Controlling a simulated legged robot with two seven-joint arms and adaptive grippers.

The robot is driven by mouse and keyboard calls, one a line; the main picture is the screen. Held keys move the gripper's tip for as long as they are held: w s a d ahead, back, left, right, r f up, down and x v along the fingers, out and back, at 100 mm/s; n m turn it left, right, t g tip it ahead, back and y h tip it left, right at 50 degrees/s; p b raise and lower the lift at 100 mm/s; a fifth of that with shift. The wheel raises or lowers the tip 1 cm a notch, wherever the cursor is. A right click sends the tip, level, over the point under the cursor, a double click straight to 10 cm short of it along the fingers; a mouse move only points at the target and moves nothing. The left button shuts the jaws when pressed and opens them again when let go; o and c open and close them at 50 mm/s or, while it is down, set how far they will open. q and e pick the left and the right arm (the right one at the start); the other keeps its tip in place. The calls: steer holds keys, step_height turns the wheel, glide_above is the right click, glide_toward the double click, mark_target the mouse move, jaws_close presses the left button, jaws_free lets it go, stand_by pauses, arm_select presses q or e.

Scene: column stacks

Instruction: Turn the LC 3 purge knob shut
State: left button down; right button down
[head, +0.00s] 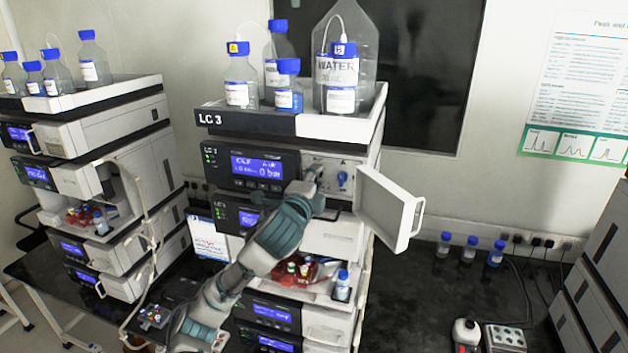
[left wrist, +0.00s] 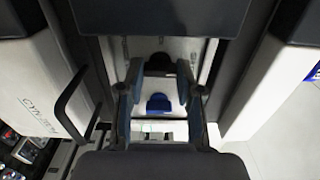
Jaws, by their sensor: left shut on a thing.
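The LC 3 stack (head: 245,122) stands in the middle of the head view. Its pump door (head: 385,208) hangs open to the right, baring a pale panel (head: 327,170). My left gripper (head: 311,175) reaches up to this panel and largely hides what it grips. In the left wrist view, a black purge knob (left wrist: 159,64) sits between the fingertips of the left gripper (left wrist: 160,72), which is shut on it. A blue part (left wrist: 158,103) shows beside the knob; a blue part (head: 342,180) also shows right of the gripper in the head view. The right gripper is out of view.
Bottles, one marked WATER (head: 337,72), stand in the top tray (head: 310,126). Another stack (head: 95,135) stands at left. Several blue-capped bottles (head: 469,250) stand on the dark bench (head: 420,285) at right, which has free room. A dark handle (left wrist: 75,100) shows in the wrist view.

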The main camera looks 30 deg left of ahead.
arm_select(q)
steer(key=c, duration=1)
jaws_free()
steer(key=shift+w+d+f, duration=0.1)
steer(key=shift+d+f, duration=0.05)
steer(key=shift+f, duration=0.3)
steer(key=shift+c, duration=0.2)
steer(key=shift+r, duration=0.15)
steer(key=shift+r, duration=0.15)
steer(key=v, duration=1.2)
